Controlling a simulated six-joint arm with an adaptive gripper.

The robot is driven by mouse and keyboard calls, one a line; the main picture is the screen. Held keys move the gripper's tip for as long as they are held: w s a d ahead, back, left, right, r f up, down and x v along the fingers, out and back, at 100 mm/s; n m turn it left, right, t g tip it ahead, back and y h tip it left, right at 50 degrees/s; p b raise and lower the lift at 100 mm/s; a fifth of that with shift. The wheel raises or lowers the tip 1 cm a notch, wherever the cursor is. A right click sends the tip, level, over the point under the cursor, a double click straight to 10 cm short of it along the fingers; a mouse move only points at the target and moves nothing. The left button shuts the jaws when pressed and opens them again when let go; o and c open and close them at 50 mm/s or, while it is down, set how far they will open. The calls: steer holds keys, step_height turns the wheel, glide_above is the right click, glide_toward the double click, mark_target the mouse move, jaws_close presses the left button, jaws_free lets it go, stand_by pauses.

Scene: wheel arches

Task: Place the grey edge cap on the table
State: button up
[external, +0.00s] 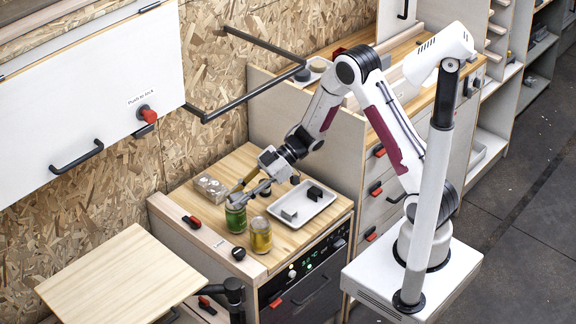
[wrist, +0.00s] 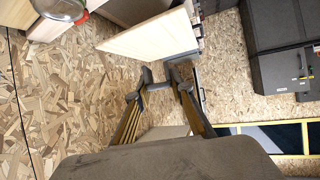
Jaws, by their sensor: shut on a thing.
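My gripper (external: 234,196) is above the left part of the wooden worktop (external: 212,244), close to the green jar (external: 236,219). In the wrist view my gripper (wrist: 160,83) has its two fingers closed in on a small grey piece (wrist: 158,86), which looks like the grey edge cap; its shape is mostly hidden by the fingertips. In the external view the held piece is too small to make out. A separate pale wooden table top (external: 120,282) is at the lower left, bare; it also shows beyond the fingertips in the wrist view (wrist: 145,38).
A white tray (external: 318,208) on the worktop holds a light grey piece (external: 289,214) and a black piece (external: 315,192). A yellow jar (external: 260,236), a black round knob (external: 238,253) and a clear box (external: 210,187) stand around. A black rail (external: 245,97) projects from the wall.

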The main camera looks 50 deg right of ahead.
steer(key=w+a+f+m+t, duration=0.15)
steer(key=w+a, duration=0.25)
steer(key=a, duration=0.9)
steer(key=w+a+f+h, duration=0.1)
steer(key=w+a+f, duration=0.2)
steer(key=a, duration=0.9)
steer(key=w+a+f+m+t, duration=0.15)
steer(key=w+a, duration=0.25)
steer(key=a, duration=0.9)
steer(key=w+m+t+h, duration=0.1)
steer(key=w, duration=0.1)
steer(key=w+m+h, duration=0.1)
steer(key=w, duration=0.1)
steer(key=shift+t, duration=0.4)
steer(key=shift+f, duration=0.15)
glide_above(118, 281)
steer(key=shift+a+f, duration=0.1)
steer(key=shift+f, duration=2.95)
steer(key=shift+f, duration=0.15)
steer(key=shift+f, duration=1.75)
